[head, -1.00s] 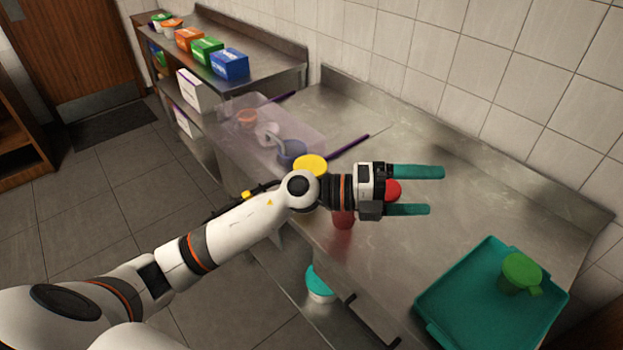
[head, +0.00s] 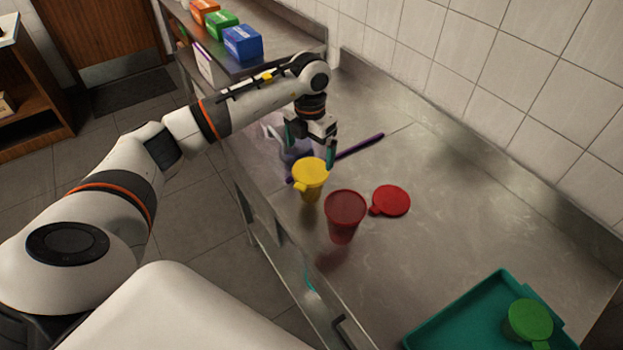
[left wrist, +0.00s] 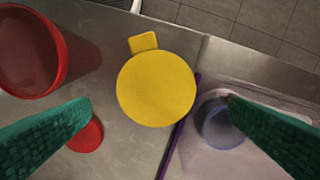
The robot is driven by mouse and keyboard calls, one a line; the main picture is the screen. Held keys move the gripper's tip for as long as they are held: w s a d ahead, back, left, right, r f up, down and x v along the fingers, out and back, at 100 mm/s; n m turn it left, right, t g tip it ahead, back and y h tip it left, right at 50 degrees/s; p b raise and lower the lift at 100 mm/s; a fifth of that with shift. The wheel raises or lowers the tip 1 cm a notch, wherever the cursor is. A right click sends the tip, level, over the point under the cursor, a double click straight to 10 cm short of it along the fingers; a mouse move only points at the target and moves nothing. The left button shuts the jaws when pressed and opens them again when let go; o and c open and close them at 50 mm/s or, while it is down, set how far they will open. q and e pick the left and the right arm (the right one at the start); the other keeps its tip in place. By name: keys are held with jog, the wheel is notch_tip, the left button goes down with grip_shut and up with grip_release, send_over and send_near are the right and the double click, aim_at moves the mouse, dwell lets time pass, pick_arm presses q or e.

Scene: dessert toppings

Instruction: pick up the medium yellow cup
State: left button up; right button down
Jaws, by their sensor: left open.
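The yellow cup (head: 311,182) stands upright on the steel counter with a yellow lid on it, its tab toward the counter's front edge. In the left wrist view the round yellow lid (left wrist: 157,88) is near the middle, between the two teal fingers and a little beyond their tips. My left gripper (head: 310,160) is open and empty, pointing down just behind the cup in the head view. It also shows in the left wrist view (left wrist: 160,104). The cup's lower body is hidden under the lid in the wrist view. My right gripper is not in view.
An open red cup (head: 343,217) stands close to the yellow cup, with a red lid (head: 391,201) flat beside it. A purple stick (head: 360,147) and clear bin lie behind. A teal tray (head: 460,318) holds a green-lidded cup (head: 528,321). The right counter is clear.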

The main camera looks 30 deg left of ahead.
aim_at(310, 170)
pick_arm(q)
notch_tip(310, 170, down, 2)
jog(key=shift+w, duration=0.1)
jog(key=shift+w+f+p, duration=0.15)
jog(key=shift+f+p, duration=0.2)
jog(key=shift+p, duration=0.05)
jog(key=shift+s+d+f+p, duration=0.1)
jog(key=shift+s+f+p, duration=0.1)
jog(key=shift+f+p, duration=0.3)
jog(key=shift+s+d+f+p, duration=0.1)
jog(key=shift+s+f+p, duration=0.1)
jog(key=shift+f+p, duration=0.25)
notch_tip(310, 170, down, 2)
jog(key=shift+s+f+p, duration=0.15)
jog(key=shift+p, duration=0.15)
jog(key=shift+f, duration=0.4)
jog(key=shift+c, duration=0.3)
jog(key=c, duration=1.1)
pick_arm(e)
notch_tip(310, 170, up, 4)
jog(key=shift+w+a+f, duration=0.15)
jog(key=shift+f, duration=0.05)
